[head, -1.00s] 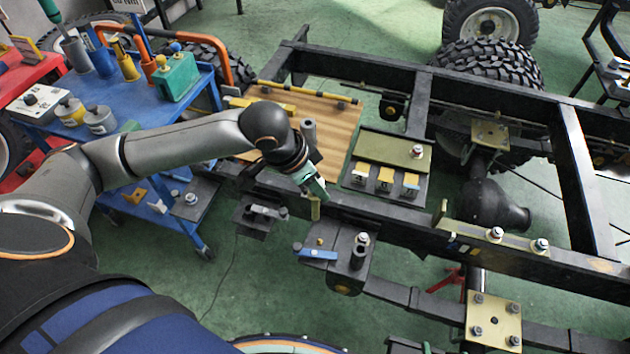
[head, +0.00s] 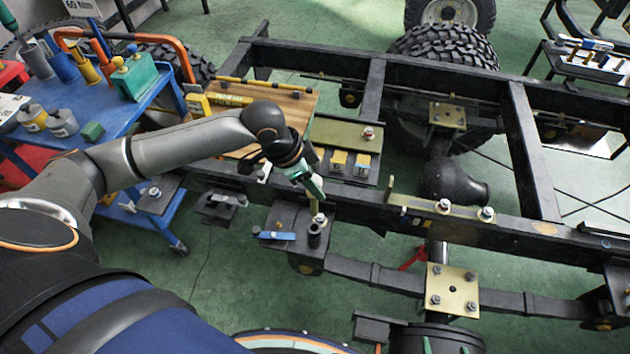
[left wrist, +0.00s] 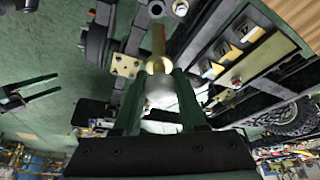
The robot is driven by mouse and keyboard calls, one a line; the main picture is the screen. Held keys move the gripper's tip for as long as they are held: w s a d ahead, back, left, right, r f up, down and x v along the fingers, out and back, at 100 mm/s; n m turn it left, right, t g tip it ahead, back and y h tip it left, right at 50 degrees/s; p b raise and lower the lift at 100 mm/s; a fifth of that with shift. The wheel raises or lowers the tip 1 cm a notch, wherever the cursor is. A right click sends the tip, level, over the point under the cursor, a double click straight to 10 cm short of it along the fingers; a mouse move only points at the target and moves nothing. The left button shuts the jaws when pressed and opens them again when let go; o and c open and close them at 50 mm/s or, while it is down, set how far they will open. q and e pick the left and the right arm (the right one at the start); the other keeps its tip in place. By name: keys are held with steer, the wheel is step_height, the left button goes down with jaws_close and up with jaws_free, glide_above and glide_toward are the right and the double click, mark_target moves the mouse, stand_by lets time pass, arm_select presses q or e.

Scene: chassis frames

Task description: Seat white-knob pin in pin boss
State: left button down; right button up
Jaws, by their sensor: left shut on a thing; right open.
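My left gripper (head: 315,188) is shut on the white-knob pin. In the left wrist view the pin's white knob (left wrist: 159,88) lies between the fingers, and its brass shank (left wrist: 158,45) points away from them. In the head view the shank (head: 314,206) hangs below the fingertips. The pin boss, a dark upright hollow cylinder (head: 315,237), stands just in front of and below it, on a bracket by the frame rail. My right gripper (head: 446,344) shows only green fingertips at the bottom edge, open.
A silver-topped bolt (head: 321,218) stands close behind the boss. The black chassis rail (head: 350,208) runs alongside. A blue cart (head: 120,130) with tools stands at left.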

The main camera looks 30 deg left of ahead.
mark_target(314, 204)
arm_select(q)
steer(key=shift+f+b, duration=2.35)
steer(key=shift+b, duration=0.75)
steer(key=shift+f, duration=0.75)
steer(key=shift+p, duration=0.3)
steer(key=shift+r+p, duration=0.1)
steer(key=shift+p, duration=0.25)
steer(key=shift+f+p, duration=0.2)
steer(key=shift+p, duration=0.35)
steer(key=shift+f, duration=0.7)
